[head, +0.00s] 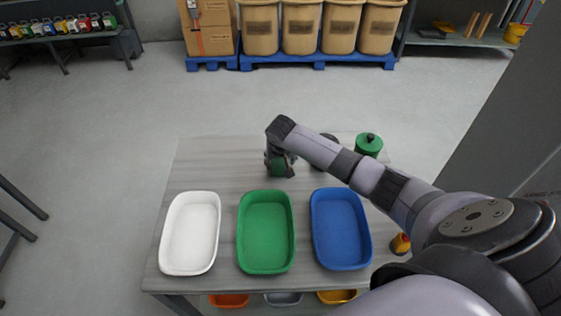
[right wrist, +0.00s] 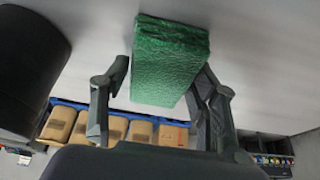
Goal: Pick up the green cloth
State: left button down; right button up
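The green cloth (right wrist: 165,60) is a folded, textured block on the table, between the fingers of my right gripper (right wrist: 165,78) in the right wrist view. The left-hand finger stands a little apart from the cloth, with a visible gap. The right-hand finger is close to the cloth's other side; I cannot tell if it touches. My left gripper is out of view.
White (head: 190,234), green (head: 265,232) and blue (head: 341,230) trays line the front of the table (head: 220,165). A green lidded canister (head: 368,145) stands back right. A dark round object (head: 328,139) is partly hidden behind my right arm. The table's back left is clear.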

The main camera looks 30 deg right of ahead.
aim_at(281, 161)
jog(key=c, duration=0.6)
jog(key=shift+r, duration=0.1)
notch_tip(281, 161, up, 20)
jog(key=b, duration=0.3)
